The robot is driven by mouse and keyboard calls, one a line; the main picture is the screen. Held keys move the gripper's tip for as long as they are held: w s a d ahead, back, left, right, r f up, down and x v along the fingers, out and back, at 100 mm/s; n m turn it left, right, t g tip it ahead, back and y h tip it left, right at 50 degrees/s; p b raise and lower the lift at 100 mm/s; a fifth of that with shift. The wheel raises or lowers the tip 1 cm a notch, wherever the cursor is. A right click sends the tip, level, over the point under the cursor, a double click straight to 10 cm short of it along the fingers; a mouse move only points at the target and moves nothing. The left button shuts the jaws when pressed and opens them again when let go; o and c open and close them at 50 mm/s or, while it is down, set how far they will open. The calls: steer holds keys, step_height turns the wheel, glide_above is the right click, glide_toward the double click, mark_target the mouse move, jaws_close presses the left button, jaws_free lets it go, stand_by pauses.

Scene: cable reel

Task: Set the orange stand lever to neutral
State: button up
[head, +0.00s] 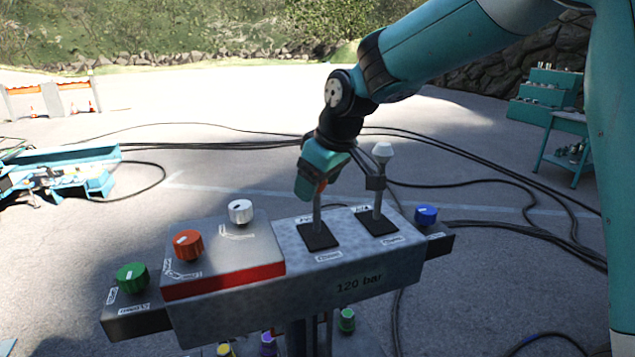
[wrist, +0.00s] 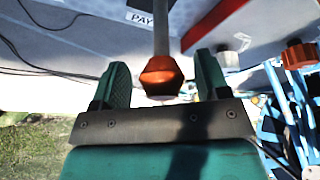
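The orange stand lever has a grey shaft (head: 317,216) rising from a dark slot plate on the control box (head: 245,313). It looks close to upright in the head view. Its orange knob (wrist: 162,75) shows between my fingers in the wrist view and is mostly hidden by my gripper in the head view. My gripper (head: 311,185) is at the lever's top. In the wrist view its two teal fingers (wrist: 162,85) are open on either side of the knob, with a gap on each side.
A white-topped lever (head: 383,152) stands close to the right of my gripper. Orange (head: 188,245), white (head: 240,211), green (head: 131,278) and blue (head: 426,215) rotary knobs sit on the box and its side wings. Black cables lie on the ground behind.

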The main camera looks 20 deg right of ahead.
steer(key=shift+r, duration=0.1)
steer(key=b+v, duration=0.2)
steer(key=v, duration=1.5)
steer(key=shift+b, duration=0.4)
steer(key=shift+s, duration=0.1)
steer(key=s+a+f+g+y+b, duration=0.1)
steer(key=s+a+f, duration=0.3)
steer(key=s+f, duration=0.7)
steer(key=s+a+f+g+y+b, duration=0.1)
steer(key=s+a+f+g+b, duration=0.2)
steer(key=s+f, duration=0.9)
steer(key=b+x, duration=0.1)
steer(key=x, duration=0.1)
steer(key=shift+f+b, duration=0.25)
steer(key=shift+b, duration=0.05)
steer(key=shift+a, duration=0.1)
